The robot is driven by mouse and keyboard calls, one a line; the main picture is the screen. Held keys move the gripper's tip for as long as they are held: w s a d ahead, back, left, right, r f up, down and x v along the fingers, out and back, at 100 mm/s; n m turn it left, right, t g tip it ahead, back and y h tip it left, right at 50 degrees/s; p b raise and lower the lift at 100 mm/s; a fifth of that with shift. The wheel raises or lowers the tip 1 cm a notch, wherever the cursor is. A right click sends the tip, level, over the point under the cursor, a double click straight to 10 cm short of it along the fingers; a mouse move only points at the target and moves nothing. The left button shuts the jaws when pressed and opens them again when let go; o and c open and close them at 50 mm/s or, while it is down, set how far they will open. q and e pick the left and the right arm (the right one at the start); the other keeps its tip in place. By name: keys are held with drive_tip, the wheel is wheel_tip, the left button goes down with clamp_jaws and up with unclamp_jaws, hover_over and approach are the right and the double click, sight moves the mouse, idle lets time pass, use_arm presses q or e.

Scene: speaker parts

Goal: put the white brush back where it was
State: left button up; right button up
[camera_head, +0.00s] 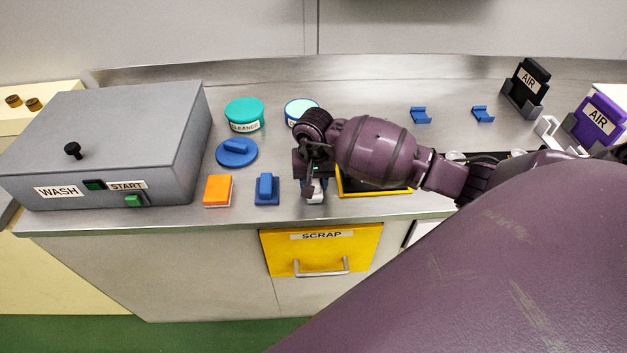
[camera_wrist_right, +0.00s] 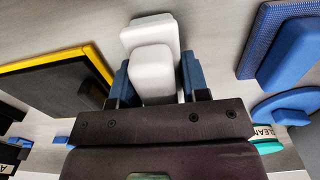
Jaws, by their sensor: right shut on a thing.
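The white brush (camera_wrist_right: 152,65) is between the blue fingers of my right gripper (camera_wrist_right: 155,85) in the right wrist view, a pale block with a wider base. In the head view a little of the white brush (camera_head: 317,194) shows below my right gripper (camera_head: 313,184), between the blue brush and the yellow-edged tray. My right gripper is shut on it, pointing down at the front of the counter. I cannot tell whether the brush touches the counter. My left gripper is not in view.
A blue brush (camera_head: 267,188) and an orange block (camera_head: 218,190) stand left of the gripper. A yellow-edged tray (camera_head: 343,183) lies right, partly behind my arm. Behind are a blue round pad (camera_head: 237,152) and a teal can (camera_head: 244,115). Two blue brackets (camera_head: 421,115) stand at the back.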

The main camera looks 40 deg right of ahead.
drive_tip(key=shift+f, duration=0.15)
drive_tip(key=o, duration=1.1)
